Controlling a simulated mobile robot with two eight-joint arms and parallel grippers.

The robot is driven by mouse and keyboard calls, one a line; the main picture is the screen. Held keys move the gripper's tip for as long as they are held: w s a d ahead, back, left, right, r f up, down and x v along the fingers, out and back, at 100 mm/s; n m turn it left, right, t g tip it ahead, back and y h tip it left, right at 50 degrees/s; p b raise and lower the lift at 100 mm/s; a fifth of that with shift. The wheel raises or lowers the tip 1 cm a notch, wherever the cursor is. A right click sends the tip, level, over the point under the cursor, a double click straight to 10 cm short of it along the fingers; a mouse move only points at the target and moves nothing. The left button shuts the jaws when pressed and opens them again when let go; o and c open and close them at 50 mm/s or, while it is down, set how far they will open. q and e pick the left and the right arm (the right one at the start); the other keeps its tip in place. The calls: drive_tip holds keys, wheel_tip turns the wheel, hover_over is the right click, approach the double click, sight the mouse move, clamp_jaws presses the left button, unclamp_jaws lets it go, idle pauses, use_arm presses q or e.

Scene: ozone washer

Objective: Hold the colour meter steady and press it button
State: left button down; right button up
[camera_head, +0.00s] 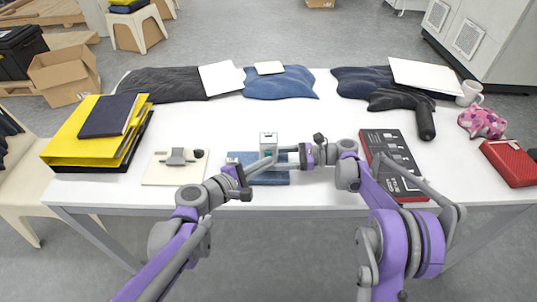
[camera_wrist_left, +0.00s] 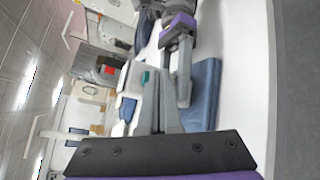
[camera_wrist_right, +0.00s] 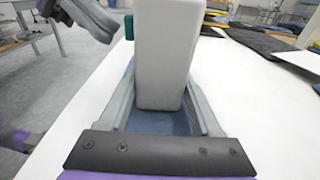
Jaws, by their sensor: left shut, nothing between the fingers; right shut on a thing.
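The colour meter (camera_head: 268,144) is a pale grey upright box above a folded blue cloth at the front middle of the table. My right gripper (camera_head: 279,156) is shut on it; in the right wrist view the meter (camera_wrist_right: 162,65) stands between the two fingers. A teal button (camera_wrist_right: 129,27) shows on its left side there, and the button also shows in the left wrist view (camera_wrist_left: 145,77). My left gripper (camera_head: 262,162) is shut and empty, its tips close to the meter's lower left in the head view. I cannot tell whether they touch it.
The blue cloth (camera_head: 268,180) lies beneath both grippers. A cream board with a grey tool (camera_head: 176,157) lies to the left, beside yellow binders (camera_head: 85,135). A red and black box (camera_head: 394,160) lies to the right. The white table (camera_head: 225,120) behind the meter is clear.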

use_arm(q)
drive_tip(key=shift+w, duration=0.45)
idle(0.6)
idle(0.4)
drive_tip(key=shift+s, duration=0.9)
drive_tip(key=s, duration=0.5)
idle(0.5)
use_arm(e)
drive_tip(key=o, duration=1.1)
drive_tip(key=shift+c, duration=0.2)
